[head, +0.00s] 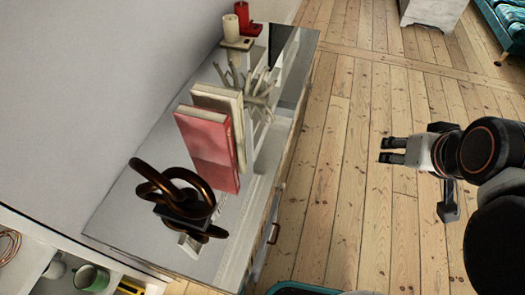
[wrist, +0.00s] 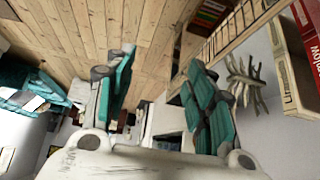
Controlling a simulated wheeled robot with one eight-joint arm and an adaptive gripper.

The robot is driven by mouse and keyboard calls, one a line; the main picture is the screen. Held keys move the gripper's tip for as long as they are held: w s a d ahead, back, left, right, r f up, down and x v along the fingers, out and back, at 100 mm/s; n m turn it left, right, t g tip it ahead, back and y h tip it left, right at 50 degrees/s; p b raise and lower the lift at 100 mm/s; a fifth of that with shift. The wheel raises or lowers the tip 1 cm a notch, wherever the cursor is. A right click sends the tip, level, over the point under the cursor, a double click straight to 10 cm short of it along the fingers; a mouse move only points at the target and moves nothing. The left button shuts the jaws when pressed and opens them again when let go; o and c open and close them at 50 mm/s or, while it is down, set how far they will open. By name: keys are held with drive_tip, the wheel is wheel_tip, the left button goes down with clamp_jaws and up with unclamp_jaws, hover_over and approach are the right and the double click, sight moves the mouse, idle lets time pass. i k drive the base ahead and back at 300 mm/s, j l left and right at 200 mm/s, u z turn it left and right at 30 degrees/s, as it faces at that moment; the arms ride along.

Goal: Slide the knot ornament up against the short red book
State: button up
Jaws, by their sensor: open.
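The knot ornament (head: 180,200), dark bronze loops on a small dark block, stands near the front left end of a glossy cabinet top. The short red book (head: 208,150) stands upright behind it, with a visible gap between them, and a cream book (head: 222,102) stands against its far side. In the wrist view the red book (wrist: 309,35) and cream book (wrist: 295,75) show at the right edge. My gripper (head: 385,150) is open and empty over the floor, well to the right of the cabinet. Its teal-padded fingers (wrist: 160,95) are spread apart in the wrist view. The ornament is not in the wrist view.
The cabinet top (head: 125,215) backs onto a grey wall. Beyond the books are a pale branching ornament (head: 255,90), a cream candle (head: 230,28) and a red candle (head: 242,14). A shelf with a green mug (head: 90,278) is at lower left. Floorboards (head: 335,190) beside the cabinet are clear.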

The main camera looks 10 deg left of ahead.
sight(183, 206)
drive_tip(key=u, duration=2.1)
drive_tip(key=k+z, duration=0.25)
drive_tip(key=i+j+u, duration=0.1)
drive_tip(key=u, duration=0.2)
drive_tip(key=i+j+u, duration=0.1)
drive_tip(key=u, duration=0.2)
